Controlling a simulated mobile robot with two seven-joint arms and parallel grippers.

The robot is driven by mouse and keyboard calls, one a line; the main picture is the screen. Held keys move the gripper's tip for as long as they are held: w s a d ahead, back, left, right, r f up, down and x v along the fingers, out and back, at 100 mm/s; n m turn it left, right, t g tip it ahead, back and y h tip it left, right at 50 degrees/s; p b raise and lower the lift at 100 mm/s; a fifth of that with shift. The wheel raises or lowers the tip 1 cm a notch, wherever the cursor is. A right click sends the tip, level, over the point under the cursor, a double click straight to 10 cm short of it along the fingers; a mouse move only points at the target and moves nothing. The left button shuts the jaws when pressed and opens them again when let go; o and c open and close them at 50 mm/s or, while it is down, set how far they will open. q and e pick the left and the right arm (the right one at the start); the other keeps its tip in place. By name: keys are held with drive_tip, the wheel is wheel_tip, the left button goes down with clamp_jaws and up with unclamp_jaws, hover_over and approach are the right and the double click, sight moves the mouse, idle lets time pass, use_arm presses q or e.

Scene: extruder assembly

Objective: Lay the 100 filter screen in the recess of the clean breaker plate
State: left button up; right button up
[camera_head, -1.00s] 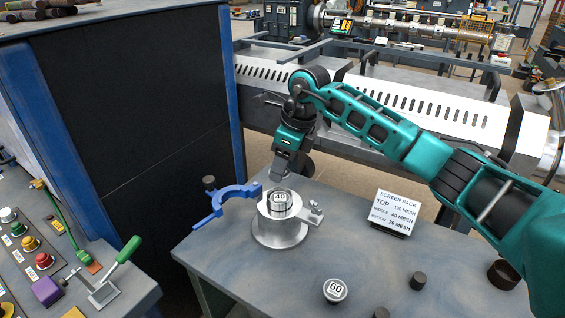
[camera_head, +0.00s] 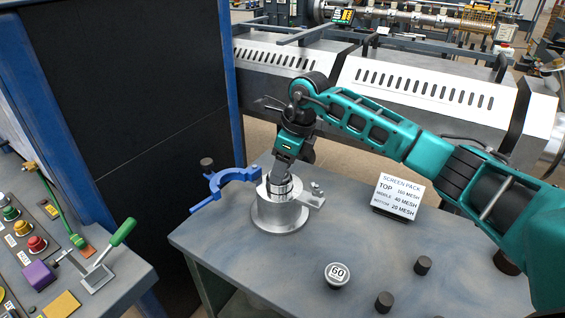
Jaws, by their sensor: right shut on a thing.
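My right gripper (camera_head: 280,180) points down at the top of a silver round fixture (camera_head: 279,213) on the grey table. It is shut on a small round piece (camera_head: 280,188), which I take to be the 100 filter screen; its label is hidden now. The piece sits at or just above the fixture's top, and I cannot tell whether it lies flat. The clean breaker plate and its recess cannot be told apart from the fixture, and the fingers cover part of the top. My left gripper is not in view.
A blue curved clamp (camera_head: 228,182) stands left of the fixture, and a metal lug sticks out right. A disc marked 60 (camera_head: 338,274), dark pegs (camera_head: 423,265) and a screen pack sign (camera_head: 398,197) stand on the table. A control panel (camera_head: 42,262) is at left.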

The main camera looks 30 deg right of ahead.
idle(0.3)
drive_tip(key=o, duration=1.1)
drive_tip(key=shift+r+p, duration=2.85)
drive_tip(key=shift+r, duration=0.7)
